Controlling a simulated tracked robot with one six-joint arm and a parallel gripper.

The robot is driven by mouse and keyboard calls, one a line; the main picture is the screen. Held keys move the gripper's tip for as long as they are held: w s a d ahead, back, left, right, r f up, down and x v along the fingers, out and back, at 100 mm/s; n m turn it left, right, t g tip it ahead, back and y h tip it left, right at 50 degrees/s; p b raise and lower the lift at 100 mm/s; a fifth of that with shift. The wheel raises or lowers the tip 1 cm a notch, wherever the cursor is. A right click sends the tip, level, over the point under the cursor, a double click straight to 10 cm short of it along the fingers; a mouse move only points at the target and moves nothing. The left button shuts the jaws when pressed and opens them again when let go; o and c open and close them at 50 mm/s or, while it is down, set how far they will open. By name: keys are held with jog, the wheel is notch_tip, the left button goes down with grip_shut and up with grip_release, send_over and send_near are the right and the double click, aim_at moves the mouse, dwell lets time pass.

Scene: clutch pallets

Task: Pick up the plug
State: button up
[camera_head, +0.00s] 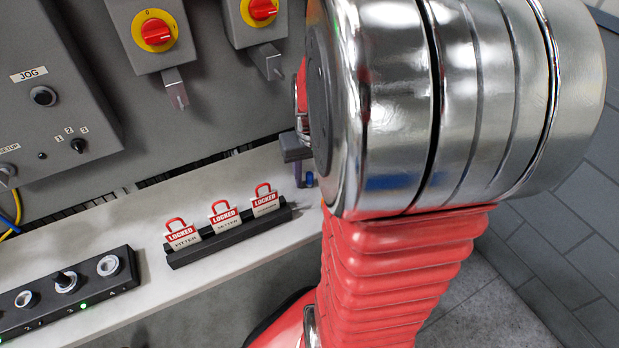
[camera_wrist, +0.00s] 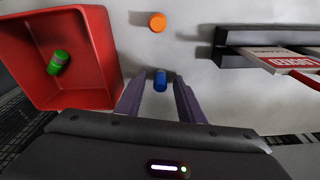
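A small blue cylindrical plug (camera_wrist: 160,80) is in the wrist view, between the two fingers of my gripper (camera_wrist: 159,86), with clear gaps on both sides. My gripper is open. An orange plug (camera_wrist: 157,22) stands on the pale shelf beyond the fingertips. A green plug (camera_wrist: 58,63) lies in a red bin (camera_wrist: 112,60) at the left of the wrist view. In the head view, the blue plug (camera_head: 309,180) shows at the edge of my arm, just below my gripper (camera_head: 294,152). My arm hides most of the gripper there.
A black rack holds red-and-white LOCKED tags (camera_head: 225,218) on the pale shelf (camera_head: 150,238). A black socket strip (camera_head: 65,295) lies at the front left. A grey panel with red-and-yellow switches (camera_head: 155,31) rises behind the shelf.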

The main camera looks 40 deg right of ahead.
grip_shut()
dwell(0.4)
